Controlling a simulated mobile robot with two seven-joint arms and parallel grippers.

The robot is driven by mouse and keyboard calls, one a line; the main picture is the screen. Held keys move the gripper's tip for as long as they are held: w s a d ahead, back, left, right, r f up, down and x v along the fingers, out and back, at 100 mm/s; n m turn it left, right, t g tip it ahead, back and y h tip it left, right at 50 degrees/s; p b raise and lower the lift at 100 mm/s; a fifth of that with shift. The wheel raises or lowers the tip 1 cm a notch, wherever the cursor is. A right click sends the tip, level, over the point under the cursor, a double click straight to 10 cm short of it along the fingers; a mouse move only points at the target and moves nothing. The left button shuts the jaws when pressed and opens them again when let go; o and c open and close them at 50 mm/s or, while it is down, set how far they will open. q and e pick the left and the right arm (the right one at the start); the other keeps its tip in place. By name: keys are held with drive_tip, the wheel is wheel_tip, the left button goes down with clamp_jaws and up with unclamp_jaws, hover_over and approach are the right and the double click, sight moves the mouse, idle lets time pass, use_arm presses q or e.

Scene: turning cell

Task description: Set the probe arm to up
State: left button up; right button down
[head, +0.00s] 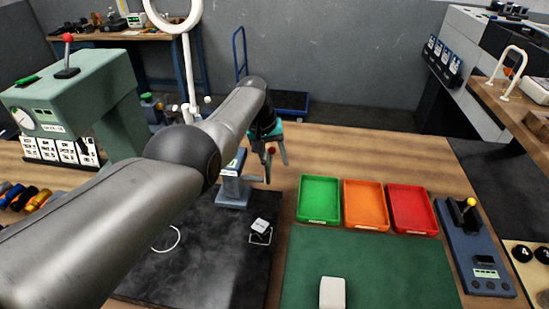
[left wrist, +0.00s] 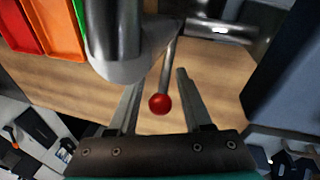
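The red ball (left wrist: 160,103) on a thin metal rod (left wrist: 170,60) shows in the left wrist view, between the two fingers of my left gripper (left wrist: 160,85). Bare gap shows on both sides of the ball, so the fingers look apart and not closed on it. In the head view the red ball (head: 271,150) is at my left gripper (head: 276,165), right of a blue-grey post (head: 233,191) with a white label. My left arm hides part of this post and the rod's joint, so the probe arm's setting is unclear. My right gripper is not in view.
Green (head: 319,199), orange (head: 365,204) and red (head: 411,208) trays lie to the right, behind a green mat (head: 370,265). A green machine (head: 75,95) with its own red-knobbed lever (head: 68,55) stands left. A control box (head: 474,250) with a yellow-knobbed lever stands far right.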

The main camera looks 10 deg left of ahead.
sight(269, 149)
use_arm(q)
drive_tip(key=shift+o, duration=0.3)
drive_tip(key=shift+r, duration=0.15)
drive_tip(key=shift+a+r+p, duration=0.15)
drive_tip(key=shift+r+p, duration=0.4)
drive_tip(key=shift+p, duration=0.1)
drive_tip(key=p+v, duration=0.3)
drive_tip(key=v, duration=0.1)
drive_tip(key=shift+s+a+r, duration=0.1)
drive_tip(key=shift+r, duration=0.25)
drive_tip(key=p+v, duration=0.1)
drive_tip(key=v, duration=0.8)
drive_tip(key=shift+s+r, duration=0.1)
